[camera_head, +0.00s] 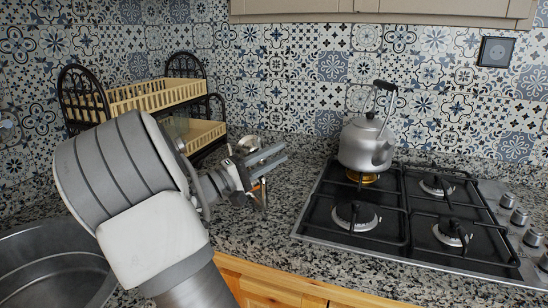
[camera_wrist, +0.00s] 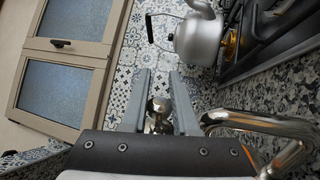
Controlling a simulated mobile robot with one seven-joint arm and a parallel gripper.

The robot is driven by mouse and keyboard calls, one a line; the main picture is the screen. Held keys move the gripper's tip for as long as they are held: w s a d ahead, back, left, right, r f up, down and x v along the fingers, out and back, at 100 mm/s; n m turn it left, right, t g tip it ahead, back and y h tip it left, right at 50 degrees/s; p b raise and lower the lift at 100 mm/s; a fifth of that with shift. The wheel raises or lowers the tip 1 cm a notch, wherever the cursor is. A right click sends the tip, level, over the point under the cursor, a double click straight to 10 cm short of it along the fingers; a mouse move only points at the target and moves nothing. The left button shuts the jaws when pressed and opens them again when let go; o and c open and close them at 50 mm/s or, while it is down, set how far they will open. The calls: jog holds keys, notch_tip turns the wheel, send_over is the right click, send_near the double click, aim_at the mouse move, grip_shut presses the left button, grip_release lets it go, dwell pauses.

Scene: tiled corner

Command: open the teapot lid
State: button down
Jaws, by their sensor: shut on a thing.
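My gripper (camera_head: 284,153) reaches over the counter left of the stove, its fingers pointing right. In the wrist view, its two grey fingers (camera_wrist: 161,72) are shut on a shiny rounded metal piece, which looks like the teapot lid's knob (camera_wrist: 158,106). A thick curved metal tube (camera_wrist: 265,120), probably part of the teapot, shows right of the fingers. In the head view, a bit of shiny metal (camera_head: 249,142) shows just behind the gripper. Most of the teapot is hidden by my gripper, so I cannot tell whether the lid is seated or raised.
A silver kettle (camera_head: 366,145) with an upright handle stands on the rear left burner of the gas stove (camera_head: 390,262). A black rack with yellow trays (camera_head: 160,96) stands behind my arm. A sink (camera_head: 50,262) is at lower left. The granite counter (camera_head: 285,205) is clear before the stove.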

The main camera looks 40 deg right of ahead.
jog(key=c, duration=0.7)
grip_release()
jog(key=shift+o, duration=0.2)
